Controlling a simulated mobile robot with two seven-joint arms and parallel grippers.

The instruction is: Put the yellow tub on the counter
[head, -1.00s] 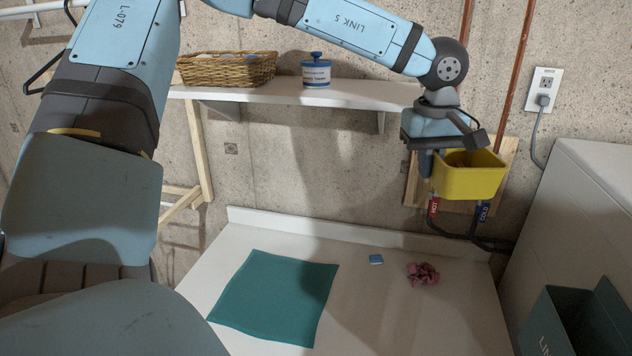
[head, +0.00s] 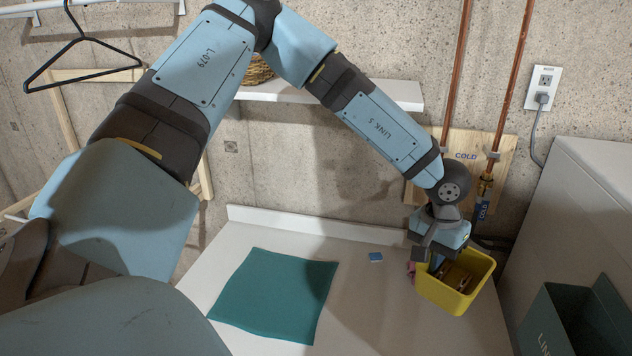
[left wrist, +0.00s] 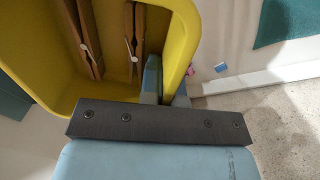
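The yellow tub (head: 447,296) is over the right part of the white counter (head: 366,300), slightly tilted. I cannot tell whether its base touches the counter. My left gripper (head: 436,262) is shut on the tub's wall near its rim. In the left wrist view my left gripper's fingers (left wrist: 167,85) sit on either side of the wall of the tub (left wrist: 182,42). Wooden clothespins (left wrist: 131,40) lie inside the tub. My right gripper is not in view.
A teal cloth (head: 275,296) lies flat on the counter, with a small blue block (head: 376,257) near the back. A pink crumpled cloth (head: 411,269) is mostly hidden beside the tub. A dark green bin (head: 570,325) and white appliance (head: 590,200) stand right. Pipes run up the wall.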

